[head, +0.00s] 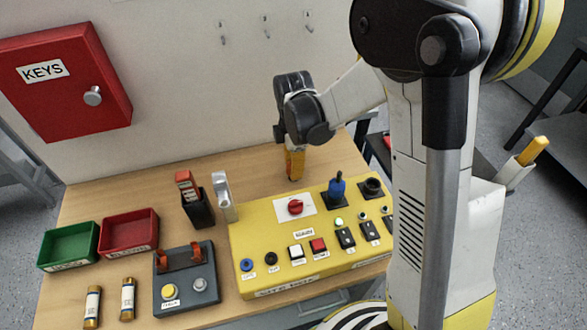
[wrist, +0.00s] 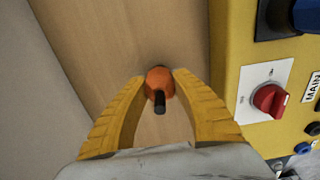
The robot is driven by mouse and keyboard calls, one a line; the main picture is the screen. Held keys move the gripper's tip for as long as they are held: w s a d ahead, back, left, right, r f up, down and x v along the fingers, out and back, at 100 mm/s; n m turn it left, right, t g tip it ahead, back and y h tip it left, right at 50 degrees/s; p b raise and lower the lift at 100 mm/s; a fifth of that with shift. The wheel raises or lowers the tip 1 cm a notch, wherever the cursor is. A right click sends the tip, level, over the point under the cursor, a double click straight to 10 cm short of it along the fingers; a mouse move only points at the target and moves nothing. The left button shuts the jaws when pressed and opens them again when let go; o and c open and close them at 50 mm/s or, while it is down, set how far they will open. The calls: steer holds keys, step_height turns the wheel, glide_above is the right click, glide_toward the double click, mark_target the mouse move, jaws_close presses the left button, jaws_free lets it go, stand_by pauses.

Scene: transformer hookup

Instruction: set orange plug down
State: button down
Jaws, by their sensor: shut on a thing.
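My gripper (head: 295,165) is above the wooden table behind the yellow control box, pointing down. In the wrist view my gripper (wrist: 158,80) has its two yellow fingers closed on the orange plug (wrist: 160,78), which shows a dark tip towards the camera. Bare wood lies around and beyond the plug; whether it touches the table I cannot tell. In the head view the fingers hide the plug.
A black holder (head: 200,210), a grey test block (head: 190,290), green (head: 68,245) and red (head: 130,232) trays and two fuses stand to the left. The wall is close behind.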

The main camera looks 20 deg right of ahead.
steer(key=shift+s, duration=0.1)
steer(key=shift+f, duration=0.15)
steer(key=c, duration=1.1)
jaws_free()
steer(key=shift+r, duration=0.2)
step_height(320, 180, up, 12)
steer(key=p, duration=0.4)
steer(key=shift+r, duration=0.15)
steer(key=s+d+r+m+t, duration=0.1)
steer(key=s+r+m+t, duration=0.2)
steer(key=s+m, duration=0.5)
steer(key=s+d+r+m+t, duration=0.2)
steer(key=s+r+m+t, duration=0.2)
steer(key=s+r+m, duration=0.2)
steer(key=shift+s+r+m, duration=0.15)
steer(key=shift+s+m, duration=1.15)
steer(key=shift+m, duration=0.7)
